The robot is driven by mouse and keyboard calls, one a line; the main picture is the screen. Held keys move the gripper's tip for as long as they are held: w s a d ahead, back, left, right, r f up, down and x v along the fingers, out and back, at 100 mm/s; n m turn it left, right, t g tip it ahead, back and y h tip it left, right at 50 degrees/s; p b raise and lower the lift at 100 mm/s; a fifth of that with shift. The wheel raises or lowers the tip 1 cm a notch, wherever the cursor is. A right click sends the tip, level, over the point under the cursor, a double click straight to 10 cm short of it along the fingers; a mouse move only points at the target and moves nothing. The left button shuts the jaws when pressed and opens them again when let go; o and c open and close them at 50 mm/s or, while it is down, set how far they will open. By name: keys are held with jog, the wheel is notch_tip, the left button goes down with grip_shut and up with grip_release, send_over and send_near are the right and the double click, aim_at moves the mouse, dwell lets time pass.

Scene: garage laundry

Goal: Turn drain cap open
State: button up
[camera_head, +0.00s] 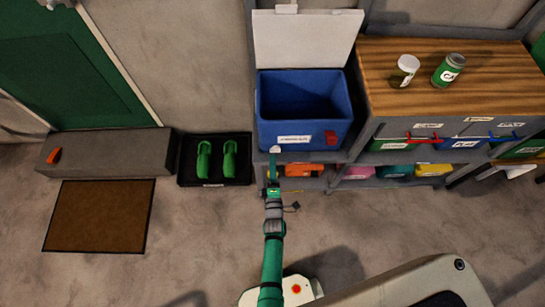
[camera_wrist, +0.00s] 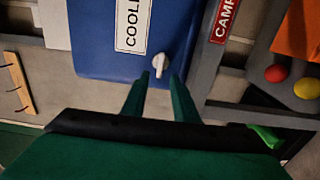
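The white drain cap (camera_wrist: 160,62) sticks out from the blue cooler (camera_wrist: 100,40) near its lower edge in the wrist view. A small white piece, seemingly the cap (camera_head: 275,150), shows at the cooler's lower front left in the head view. The cooler (camera_head: 268,133) stands with its white lid (camera_head: 305,38) raised. My gripper (camera_wrist: 162,76) is open, its two green fingers apart, with the cap just ahead of and between the tips. I cannot tell whether the fingers touch it. My gripper (camera_head: 273,168) also shows below the cooler in the head view.
A grey shelf unit with a wooden top (camera_head: 440,95) stands to the right, holding colored bins below and two jars on top. A black tray (camera_head: 215,180) with green clogs lies left. A red ball (camera_wrist: 276,73) and yellow ball (camera_wrist: 306,88) are right of my gripper.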

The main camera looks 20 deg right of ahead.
jog(key=v, duration=0.6)
jog(key=shift+s, duration=0.25)
jog(key=shift+a, duration=0.1)
jog(key=s+a+r+m+y, duration=0.1)
jog(key=s+a+r+m, duration=0.3)
jog(key=s+a, duration=0.3)
jog(key=s+a+r+m+g+y, duration=0.1)
jog(key=s+a+r+m+y, duration=0.1)
jog(key=s+r+m, duration=0.3)
jog(key=s+a+r+m+g+y, duration=0.1)
jog(key=s+r+m, duration=0.5)
jog(key=s+r, duration=0.7)
notch_tip(320, 180, up, 4)
jog(key=shift+a+r+y, duration=0.1)
jog(key=shift+a+y, duration=0.4)
jog(key=shift+a, duration=0.7)
jog(key=shift+s, duration=0.1)
